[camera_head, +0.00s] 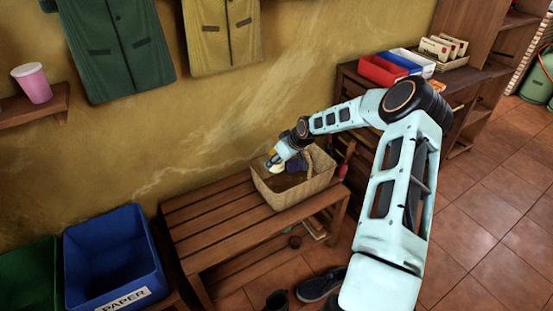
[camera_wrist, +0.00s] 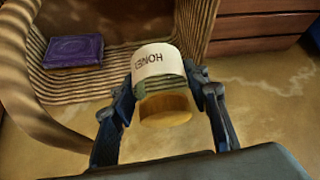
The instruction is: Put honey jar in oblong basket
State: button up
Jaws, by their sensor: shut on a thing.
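The honey jar (camera_wrist: 155,62) has a white label reading HONEY, upside down in the wrist view, and a tan lid. My gripper (camera_wrist: 162,84) is shut on it, with one finger on each side. In the head view, my gripper (camera_head: 273,160) is at the back left rim of the oblong basket (camera_head: 293,196), a woven tan basket on the wooden bench. The pale jar (camera_head: 276,168) shows small there. In the wrist view, the jar overlaps the basket's edge (camera_wrist: 85,88); I cannot tell its exact height over the rim. A purple book (camera_wrist: 74,51) lies inside the basket.
The slatted bench (camera_head: 215,215) has free room left of the basket. Blue (camera_head: 115,262) and green (camera_head: 28,278) bins stand at the lower left. A shelf with red and blue trays (camera_head: 383,70) is at the back right. Shoes (camera_head: 320,285) lie below the bench.

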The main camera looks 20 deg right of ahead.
jog(key=b, duration=0.6)
send_over(276, 191)
jog(key=shift+f, duration=5.1)
jog(key=o, duration=1.4)
jog(key=shift+s, duration=0.1)
jog(key=v, duration=0.7)
jog(key=shift+d+r, duration=0.15)
jog(key=shift+r, duration=0.1)
